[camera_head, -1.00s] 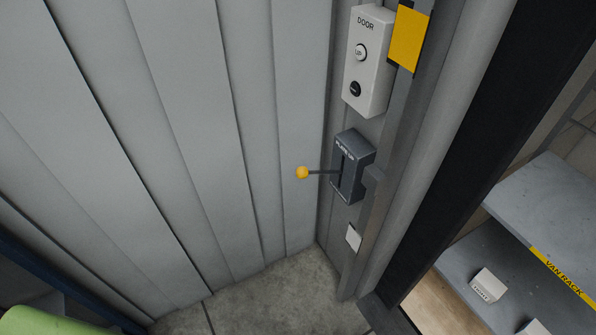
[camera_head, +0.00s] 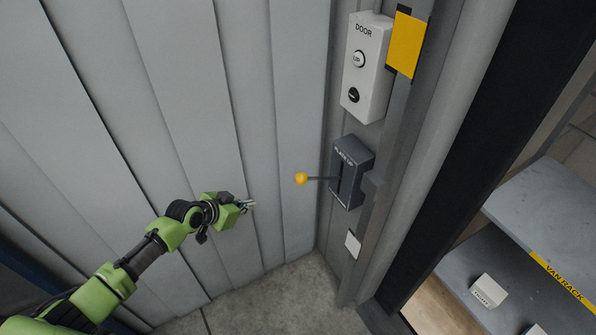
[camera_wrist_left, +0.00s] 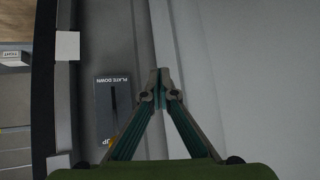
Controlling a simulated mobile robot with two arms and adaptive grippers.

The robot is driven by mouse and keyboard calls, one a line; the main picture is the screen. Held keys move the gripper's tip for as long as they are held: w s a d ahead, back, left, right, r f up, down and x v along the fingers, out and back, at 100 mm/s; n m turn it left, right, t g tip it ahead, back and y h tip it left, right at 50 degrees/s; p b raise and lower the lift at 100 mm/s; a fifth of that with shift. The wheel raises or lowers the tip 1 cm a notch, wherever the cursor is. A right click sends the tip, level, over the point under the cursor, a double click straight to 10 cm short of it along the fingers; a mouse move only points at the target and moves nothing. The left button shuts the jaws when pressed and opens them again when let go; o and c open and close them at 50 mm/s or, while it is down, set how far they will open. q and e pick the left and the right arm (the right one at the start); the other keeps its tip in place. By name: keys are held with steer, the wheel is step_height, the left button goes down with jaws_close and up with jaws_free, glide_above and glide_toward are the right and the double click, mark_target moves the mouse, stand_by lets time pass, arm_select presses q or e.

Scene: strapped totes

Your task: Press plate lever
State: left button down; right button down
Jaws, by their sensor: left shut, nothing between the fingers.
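The plate lever is a thin dark rod with a yellow ball knob (camera_head: 301,179), sticking out to the left from a dark grey lever box (camera_head: 352,172) on the door post. The box also shows in the left wrist view (camera_wrist_left: 112,103), where it reads "PLATE DOWN" and its slot is visible. My left gripper (camera_head: 251,204) comes in from the left, below and to the left of the knob and apart from it. In the left wrist view its fingertips (camera_wrist_left: 163,86) meet with nothing between them. The right gripper is not in view.
A white door control box (camera_head: 367,68) with two buttons is mounted above the lever box. A yellow plate (camera_head: 407,43) is beside it. Corrugated grey wall (camera_head: 200,80) stands at the left. Van rack shelves (camera_head: 545,205) with a small white box (camera_head: 488,291) are at the right.

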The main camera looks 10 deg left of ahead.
arm_select(q)
steer(key=s+d+r+m+h, duration=0.1)
steer(key=d+r, duration=0.4)
steer(key=r, duration=0.6)
steer(key=d+r+m+g+h, duration=0.1)
steer(key=d+r+m+h, duration=0.2)
steer(key=r, duration=0.8)
steer(key=shift+s+d+r+m+h, duration=0.3)
steer(key=shift+s+d+r+m, duration=0.1)
steer(key=shift+d+m, duration=0.55)
steer(key=p, duration=0.3)
glide_above(298, 182)
steer(key=d, duration=0.1)
step_height(298, 182, down, 5)
steer(key=shift+r, duration=0.1)
steer(key=f, duration=0.3)
steer(key=shift+w+a+f+p, duration=0.1)
steer(key=shift+a+f+p, duration=0.15)
steer(key=shift+p, duration=0.1)
steer(key=shift+a+f, duration=0.3)
steer(key=shift+f, duration=0.2)
steer(key=shift+d, duration=0.1)
